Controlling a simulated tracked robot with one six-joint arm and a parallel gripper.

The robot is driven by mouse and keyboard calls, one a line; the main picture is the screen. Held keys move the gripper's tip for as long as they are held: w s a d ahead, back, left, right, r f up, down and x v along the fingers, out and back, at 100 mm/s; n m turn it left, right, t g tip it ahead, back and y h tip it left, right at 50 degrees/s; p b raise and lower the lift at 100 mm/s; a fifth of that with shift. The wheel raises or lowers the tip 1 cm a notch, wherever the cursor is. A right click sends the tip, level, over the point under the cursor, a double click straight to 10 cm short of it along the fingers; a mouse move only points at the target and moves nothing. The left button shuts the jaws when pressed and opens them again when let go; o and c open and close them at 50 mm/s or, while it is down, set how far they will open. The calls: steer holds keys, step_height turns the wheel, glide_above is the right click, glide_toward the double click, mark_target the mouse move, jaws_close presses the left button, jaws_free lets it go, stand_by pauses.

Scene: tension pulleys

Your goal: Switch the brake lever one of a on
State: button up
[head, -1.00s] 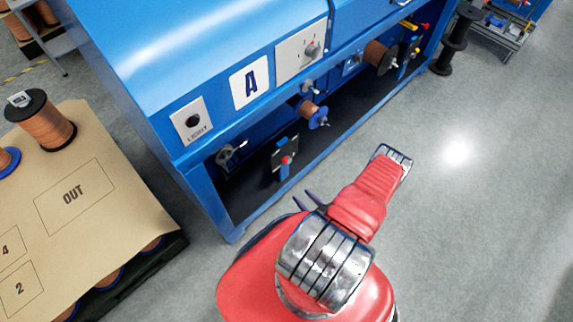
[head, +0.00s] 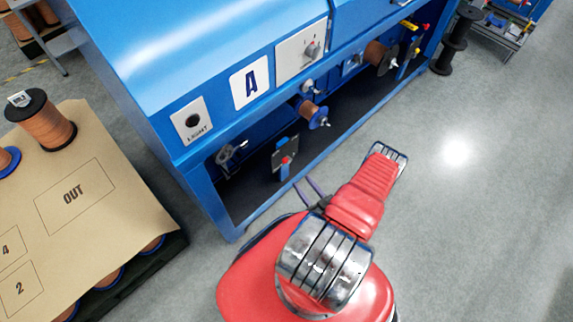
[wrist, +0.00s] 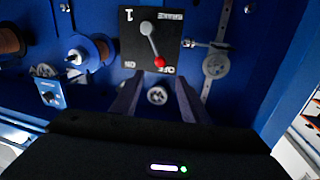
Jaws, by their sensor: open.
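The brake panel (wrist: 130,45) is a dark plate marked BRAKE and 1 in the upper part of the wrist view. Its lever (wrist: 152,44) has a grey pivot and a red knob, and the knob lies by the OFF mark, with ON to its left. In the head view the brake panel (head: 277,165) sits low inside the machine bay with the red knob (head: 286,160) showing. My gripper (wrist: 157,92) is open and empty, its fingers pointing toward the panel below the knob. In the head view my gripper (head: 307,186) is in front of the bay, apart from the lever.
The blue machine (head: 200,60) bears a sign A (head: 250,83), a light switch (head: 192,121) and a rotary switch (head: 311,50) above the bay. A copper spool (head: 308,111) hangs inside.

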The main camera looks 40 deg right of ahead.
mark_target(286, 160)
steer(key=w+d, duration=0.2)
steer(key=w, duration=1)
steer(key=shift+w, duration=0.25)
steer(key=shift+c, duration=0.2)
jaws_close()
stand_by(0.4)
